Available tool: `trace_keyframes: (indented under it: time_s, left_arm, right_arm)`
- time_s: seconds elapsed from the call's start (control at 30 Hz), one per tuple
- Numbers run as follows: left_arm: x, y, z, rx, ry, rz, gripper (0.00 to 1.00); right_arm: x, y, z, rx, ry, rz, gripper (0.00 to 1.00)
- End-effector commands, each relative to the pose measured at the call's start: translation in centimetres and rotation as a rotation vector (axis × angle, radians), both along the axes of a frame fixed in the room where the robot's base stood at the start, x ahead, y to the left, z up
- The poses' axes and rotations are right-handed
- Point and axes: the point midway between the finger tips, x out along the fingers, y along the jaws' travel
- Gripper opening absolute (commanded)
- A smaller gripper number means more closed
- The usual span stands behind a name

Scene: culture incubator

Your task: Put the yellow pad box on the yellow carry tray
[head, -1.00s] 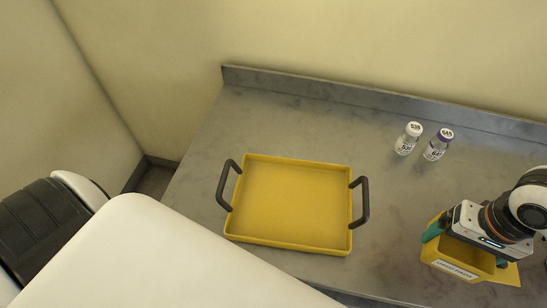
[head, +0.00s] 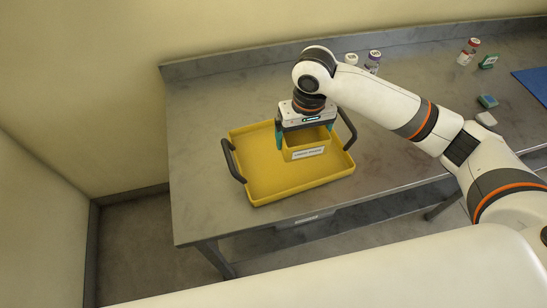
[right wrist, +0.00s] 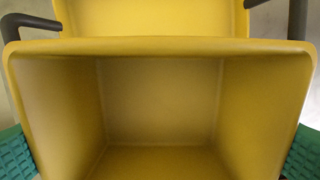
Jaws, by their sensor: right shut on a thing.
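The yellow pad box (head: 306,154) is an open-topped box with a white label on its front. My right gripper (head: 305,137) is shut on it, with green fingers at its two sides. The box is over the right part of the yellow carry tray (head: 268,191); I cannot tell whether it touches the tray floor. In the right wrist view, the box (right wrist: 160,110) looks empty and upright between the green fingertips, and the tray (right wrist: 150,18) shows beyond its rim. My left gripper is not in view.
The tray's two dark handles (head: 232,160) stand up at its sides. The grey bench (head: 200,130) is clear left of the tray. Two vials (head: 373,61) stand behind my right arm. Another vial (head: 468,51), small green items and a blue mat (head: 535,84) lie farther right.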

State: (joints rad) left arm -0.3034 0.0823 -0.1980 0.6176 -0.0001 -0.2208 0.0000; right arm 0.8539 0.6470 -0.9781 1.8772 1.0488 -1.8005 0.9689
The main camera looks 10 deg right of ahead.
Motion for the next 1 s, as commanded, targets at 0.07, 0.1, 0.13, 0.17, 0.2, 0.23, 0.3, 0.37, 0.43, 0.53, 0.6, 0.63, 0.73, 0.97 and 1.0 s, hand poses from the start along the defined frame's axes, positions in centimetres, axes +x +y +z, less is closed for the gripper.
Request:
trace_keyframes:
  time_s: [0.07,0.1,0.13,0.17,0.2,0.23,0.3,0.37,0.43,0.53,0.6,0.63,0.73,0.97,1.0]
  left_arm:
    - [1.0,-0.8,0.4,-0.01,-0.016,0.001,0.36]
    - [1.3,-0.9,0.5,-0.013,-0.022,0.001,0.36]
    - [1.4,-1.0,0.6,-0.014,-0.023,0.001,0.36]
    - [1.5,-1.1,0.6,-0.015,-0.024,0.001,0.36]
    - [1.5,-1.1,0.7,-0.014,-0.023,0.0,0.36]
    - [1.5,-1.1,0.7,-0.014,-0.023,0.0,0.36]
    - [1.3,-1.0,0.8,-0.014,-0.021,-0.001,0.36]
    - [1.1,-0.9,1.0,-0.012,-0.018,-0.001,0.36]
    - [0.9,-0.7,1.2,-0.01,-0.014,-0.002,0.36]
    - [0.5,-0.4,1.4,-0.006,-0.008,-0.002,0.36]
    - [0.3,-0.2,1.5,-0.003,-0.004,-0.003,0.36]
    - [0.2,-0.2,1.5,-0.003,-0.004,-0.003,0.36]
    - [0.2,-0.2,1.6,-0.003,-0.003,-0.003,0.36]
    - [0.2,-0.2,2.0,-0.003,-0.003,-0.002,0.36]
    - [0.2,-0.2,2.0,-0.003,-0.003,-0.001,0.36]
  right_arm:
    - [1.0,0.5,-0.7,0.0,0.009,0.002,0.71]
    - [1.4,0.6,-1.0,-0.002,0.011,0.004,0.71]
    - [1.7,0.7,-1.2,-0.003,0.014,0.005,0.71]
    - [1.9,0.8,-1.4,-0.003,0.015,0.007,0.71]
    - [2.1,0.8,-1.7,-0.007,0.017,0.008,0.71]
    - [2.3,0.9,-1.9,-0.008,0.019,0.01,0.71]
    - [2.4,0.9,-2.7,-0.01,0.025,0.011,0.71]
    - [2.5,0.9,-3.7,-0.012,0.026,0.01,0.71]
    - [2.4,0.9,-5.1,-0.013,0.027,0.012,0.71]
    - [2.5,0.8,-6.9,-0.012,0.024,0.011,0.71]
    - [2.5,0.9,-7.8,-0.011,0.023,0.011,0.71]
    - [2.5,0.9,-8.0,-0.011,0.023,0.011,0.71]
    - [2.5,0.9,-8.9,-0.012,0.023,0.012,0.71]
    - [2.5,0.9,-11.9,-0.011,0.022,0.012,0.71]
    - [2.5,0.9,-12.1,-0.011,0.021,0.012,0.71]
